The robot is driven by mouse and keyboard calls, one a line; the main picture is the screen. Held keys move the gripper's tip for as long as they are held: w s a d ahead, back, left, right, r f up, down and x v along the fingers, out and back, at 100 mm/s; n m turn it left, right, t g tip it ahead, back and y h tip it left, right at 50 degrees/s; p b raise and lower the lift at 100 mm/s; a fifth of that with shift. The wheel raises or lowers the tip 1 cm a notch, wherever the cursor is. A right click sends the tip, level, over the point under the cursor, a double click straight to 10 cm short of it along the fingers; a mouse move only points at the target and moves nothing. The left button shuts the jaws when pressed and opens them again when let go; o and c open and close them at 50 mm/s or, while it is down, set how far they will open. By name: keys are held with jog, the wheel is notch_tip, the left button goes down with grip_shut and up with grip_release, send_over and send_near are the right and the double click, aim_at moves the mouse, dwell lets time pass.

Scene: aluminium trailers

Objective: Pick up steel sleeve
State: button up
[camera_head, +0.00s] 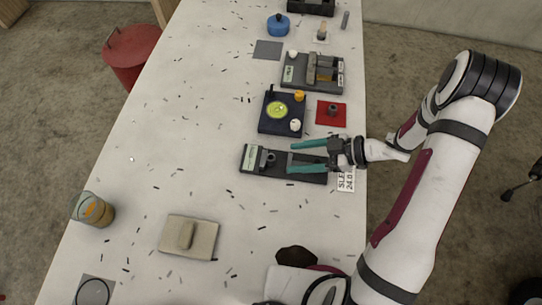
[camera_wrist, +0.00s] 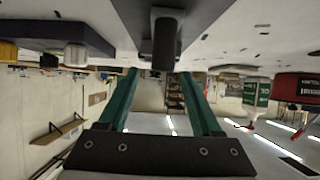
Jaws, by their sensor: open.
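A black fixture plate (camera_head: 280,168) lies on the white table, beside a white label reading "SLE…" and "24.0" (camera_head: 346,181). A small grey cylindrical piece (camera_head: 266,158), perhaps the steel sleeve, stands on the plate's left part. My gripper (camera_head: 290,157) points left over the plate, its two teal fingers apart and empty, with the cylindrical piece beyond the tips. In the wrist view, which is upside down, a dark grey rounded piece (camera_wrist: 165,40) shows ahead, between the lines of the open fingers (camera_wrist: 158,73). I cannot tell whether it is the same piece.
A red mat (camera_head: 323,118) with a dark ring-shaped part and a navy plate (camera_head: 270,124) with yellow and white knobs lie behind the gripper. A grey fixture (camera_head: 297,75) stands further back. The table's left side is mostly clear.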

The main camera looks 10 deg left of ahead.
aim_at(280, 163)
jog(key=x, duration=0.5)
jog(key=shift+a+f, duration=0.25)
jog(key=shift+f, duration=0.1)
grip_shut()
